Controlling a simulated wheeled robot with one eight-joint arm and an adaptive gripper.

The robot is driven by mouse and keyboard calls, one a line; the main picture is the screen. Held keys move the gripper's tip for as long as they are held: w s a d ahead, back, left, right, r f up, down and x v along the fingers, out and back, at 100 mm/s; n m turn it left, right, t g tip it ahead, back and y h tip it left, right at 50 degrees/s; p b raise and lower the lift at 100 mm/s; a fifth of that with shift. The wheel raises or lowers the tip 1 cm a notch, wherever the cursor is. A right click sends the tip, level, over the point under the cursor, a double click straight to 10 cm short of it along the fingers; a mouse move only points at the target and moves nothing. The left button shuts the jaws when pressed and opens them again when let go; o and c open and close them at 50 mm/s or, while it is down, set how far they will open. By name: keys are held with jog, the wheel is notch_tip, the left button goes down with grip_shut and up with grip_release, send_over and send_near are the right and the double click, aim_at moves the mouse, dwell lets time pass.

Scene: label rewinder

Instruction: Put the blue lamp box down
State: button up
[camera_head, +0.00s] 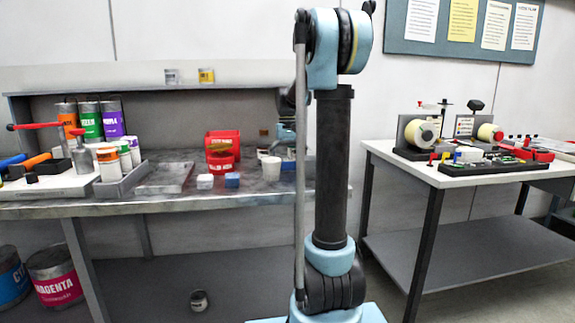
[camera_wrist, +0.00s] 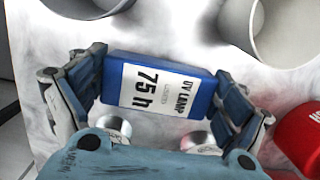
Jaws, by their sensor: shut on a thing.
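The blue lamp box (camera_wrist: 203,96) has a white label reading "UV LAMP 75 h". In the wrist view it lies crosswise between the two fingers of my gripper (camera_wrist: 160,80), which is shut on its two ends. The grey marbled bench top (camera_wrist: 165,38) shows behind the box; I cannot tell whether the box touches it. In the head view my gripper (camera_head: 287,134) is over the right part of the workbench (camera_head: 130,205), partly hidden by my arm.
In the wrist view, pale cups (camera_wrist: 283,30) stand close above the box and a red object (camera_wrist: 301,137) lies at right.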

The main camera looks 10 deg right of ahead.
jog(key=o, duration=1.1)
jog(key=shift+f, duration=0.1)
